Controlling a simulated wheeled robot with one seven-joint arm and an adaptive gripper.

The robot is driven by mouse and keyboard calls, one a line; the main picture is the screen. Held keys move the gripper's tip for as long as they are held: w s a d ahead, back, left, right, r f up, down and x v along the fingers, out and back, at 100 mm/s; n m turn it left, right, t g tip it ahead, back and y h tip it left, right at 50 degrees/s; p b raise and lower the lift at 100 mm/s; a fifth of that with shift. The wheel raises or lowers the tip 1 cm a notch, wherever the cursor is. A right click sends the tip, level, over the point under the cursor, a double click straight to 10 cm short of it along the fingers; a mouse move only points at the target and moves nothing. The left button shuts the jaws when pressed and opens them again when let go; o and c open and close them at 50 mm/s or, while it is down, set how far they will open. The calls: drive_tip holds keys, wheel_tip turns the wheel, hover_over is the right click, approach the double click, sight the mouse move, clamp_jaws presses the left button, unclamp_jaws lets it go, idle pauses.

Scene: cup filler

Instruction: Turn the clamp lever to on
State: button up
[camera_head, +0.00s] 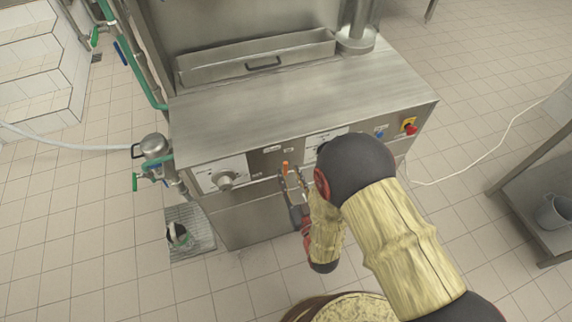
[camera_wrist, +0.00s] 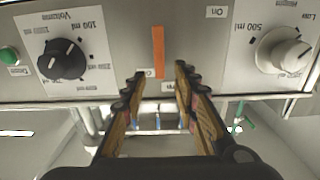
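The clamp lever is a thin orange bar (camera_wrist: 158,52) standing upright in the wrist view on the steel front panel (camera_wrist: 196,40). In the head view the orange lever (camera_head: 285,168) shows just by the fingertips. My gripper (camera_wrist: 157,80) is open, with one finger to each side of the lever's line and nothing held. The lever's visible part lies beyond the fingertips in the wrist view; I cannot tell whether they touch. An "On" label (camera_wrist: 215,12) is to the right of the lever. In the head view my gripper (camera_head: 292,180) is partly hidden by my arm.
A black volume knob (camera_wrist: 62,60) is left of the lever and a pale knob (camera_wrist: 284,52) right of it in the wrist view. A green button (camera_wrist: 9,55) is farther left. In the head view, a red stop button (camera_head: 411,130) is at the panel's right end. Tiled floor is clear in front.

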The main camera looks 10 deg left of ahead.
sight(286, 166)
drive_tip(key=shift+b+x, duration=0.35)
drive_tip(key=shift+x, duration=2)
drive_tip(key=c, duration=0.4)
drive_tip(key=c, duration=0.3)
clamp_jaws()
